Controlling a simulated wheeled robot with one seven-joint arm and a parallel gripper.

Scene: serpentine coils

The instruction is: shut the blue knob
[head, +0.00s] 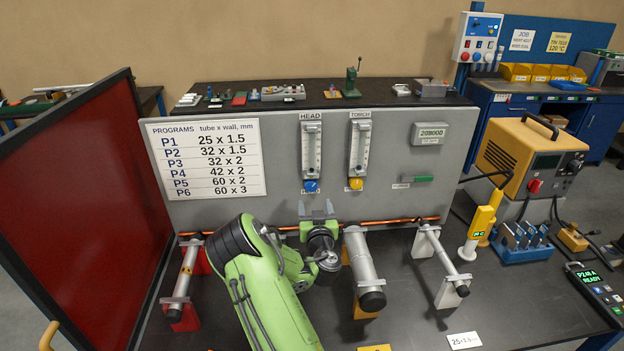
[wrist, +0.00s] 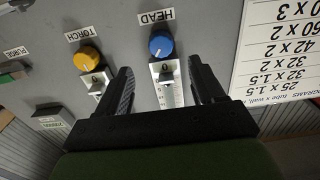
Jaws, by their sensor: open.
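The blue knob (head: 311,186) sits at the foot of the HEAD flow meter (head: 312,150) on the grey panel. In the wrist view the blue knob (wrist: 161,45) shows upside down, beside the HEAD label. My gripper (head: 317,207) is open and empty, its fingers pointing at the panel just below the knob in the head view. In the wrist view my gripper (wrist: 163,80) has one finger on each side of the HEAD meter, and the knob shows beyond and between them, apparently untouched. How far the knob is turned cannot be told.
The yellow knob (head: 355,183) of the TORCH meter is close to the right in the head view. A copper pipe (head: 385,223) runs along the panel's foot. Tubes on stands (head: 365,270) flank my arm. A red screen (head: 80,200) stands at the left.

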